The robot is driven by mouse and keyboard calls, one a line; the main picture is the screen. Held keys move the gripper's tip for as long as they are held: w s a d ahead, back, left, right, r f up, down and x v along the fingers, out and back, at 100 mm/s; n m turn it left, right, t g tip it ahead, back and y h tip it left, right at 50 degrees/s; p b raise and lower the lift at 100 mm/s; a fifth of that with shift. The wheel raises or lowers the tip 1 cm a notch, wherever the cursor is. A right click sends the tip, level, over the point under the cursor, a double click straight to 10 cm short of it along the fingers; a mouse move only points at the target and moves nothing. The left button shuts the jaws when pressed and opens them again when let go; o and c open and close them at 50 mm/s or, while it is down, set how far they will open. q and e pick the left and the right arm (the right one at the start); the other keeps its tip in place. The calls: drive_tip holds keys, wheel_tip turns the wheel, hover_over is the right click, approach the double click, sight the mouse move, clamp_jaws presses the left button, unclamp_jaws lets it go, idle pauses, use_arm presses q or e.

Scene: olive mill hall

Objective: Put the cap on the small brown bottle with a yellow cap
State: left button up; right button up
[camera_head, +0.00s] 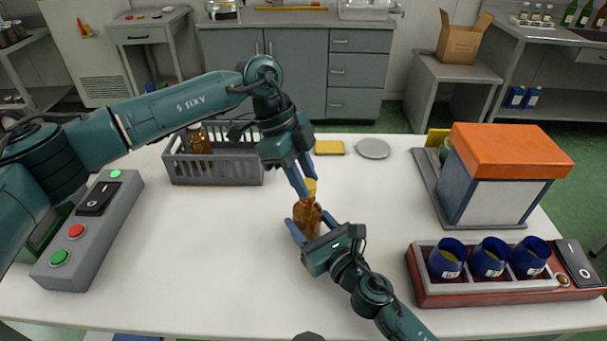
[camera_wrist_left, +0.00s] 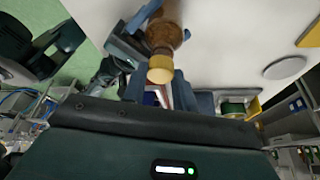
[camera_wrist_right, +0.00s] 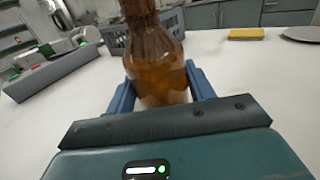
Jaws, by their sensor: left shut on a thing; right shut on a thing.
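The small brown bottle (camera_head: 307,217) stands in the middle of the white table, and it fills the centre of the right wrist view (camera_wrist_right: 157,65). My right gripper (camera_head: 313,226) is shut on its body, one finger on each side. The yellow cap (camera_head: 310,187) is at the bottle's top, between the fingers of my left gripper (camera_head: 303,182), which is shut on it from above. In the left wrist view the cap (camera_wrist_left: 160,69) lines up with the bottle neck. I cannot tell whether the cap is seated or just above the neck.
A grey crate (camera_head: 215,172) with another brown bottle (camera_head: 199,140) stands behind left. A yellow sponge-like block (camera_head: 329,147) and grey disc (camera_head: 373,149) lie behind. A button box (camera_head: 90,235) is left; an orange-topped machine (camera_head: 510,150) and rack of blue cups (camera_head: 480,297) are right.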

use_arm(q)
drive_tip(key=shift+f, duration=0.55)
